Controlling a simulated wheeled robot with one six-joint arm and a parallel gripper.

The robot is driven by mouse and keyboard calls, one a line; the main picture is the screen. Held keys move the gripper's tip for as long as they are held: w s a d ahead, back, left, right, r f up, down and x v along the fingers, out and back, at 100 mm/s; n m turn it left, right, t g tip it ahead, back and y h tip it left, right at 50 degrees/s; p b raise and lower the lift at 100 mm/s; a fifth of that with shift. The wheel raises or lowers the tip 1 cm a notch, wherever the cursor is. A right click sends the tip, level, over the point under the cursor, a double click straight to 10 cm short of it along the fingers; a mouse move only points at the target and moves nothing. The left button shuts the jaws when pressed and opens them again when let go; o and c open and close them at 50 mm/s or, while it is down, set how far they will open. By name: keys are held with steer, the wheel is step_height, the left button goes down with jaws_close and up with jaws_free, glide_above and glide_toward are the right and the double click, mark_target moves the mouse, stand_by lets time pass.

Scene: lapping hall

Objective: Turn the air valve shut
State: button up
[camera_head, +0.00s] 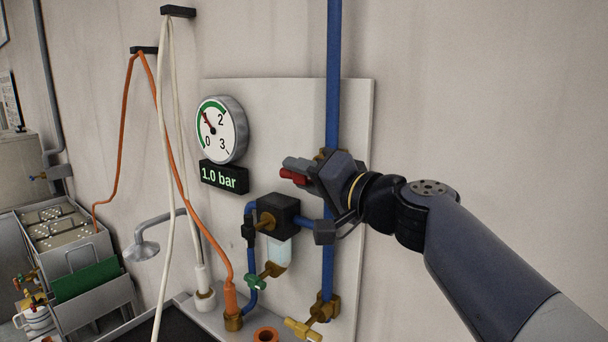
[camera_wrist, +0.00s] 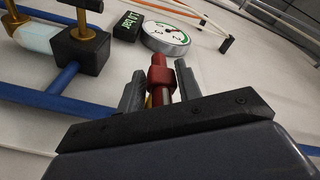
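The air valve has a red handle (camera_head: 293,175) and a brass body (camera_head: 323,157) on the blue vertical pipe (camera_head: 333,75). My gripper (camera_head: 302,170) is at the valve, in front of the pipe, and hides much of the valve body. In the wrist view the red handle (camera_wrist: 160,78) stands between the two grey fingers of my gripper (camera_wrist: 161,88). The fingers are apart, one on each side of the handle, with narrow gaps seeming to show. The round gauge (camera_head: 221,130) has its needle near 1, and the display (camera_head: 224,177) reads 1.0 bar.
A black filter unit (camera_head: 278,212) with a clear bowl and a green-handled tap (camera_head: 257,282) is left of my gripper. Orange and white hoses hang at left. The wall at right is bare.

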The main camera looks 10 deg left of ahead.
jaws_close()
steer(key=shift+f+b, duration=0.15)
steer(key=shift+b, duration=0.4)
steer(key=shift+f+y+b, duration=0.15)
steer(key=shift+y+b, duration=0.15)
steer(key=shift+b, duration=1.35)
steer(key=shift+r+t+y+b, duration=0.2)
steer(key=shift+t+y+b, duration=0.1)
steer(key=shift+b, duration=0.8)
steer(key=shift+r, duration=0.1)
steer(key=shift+o, duration=0.9)
jaws_free()
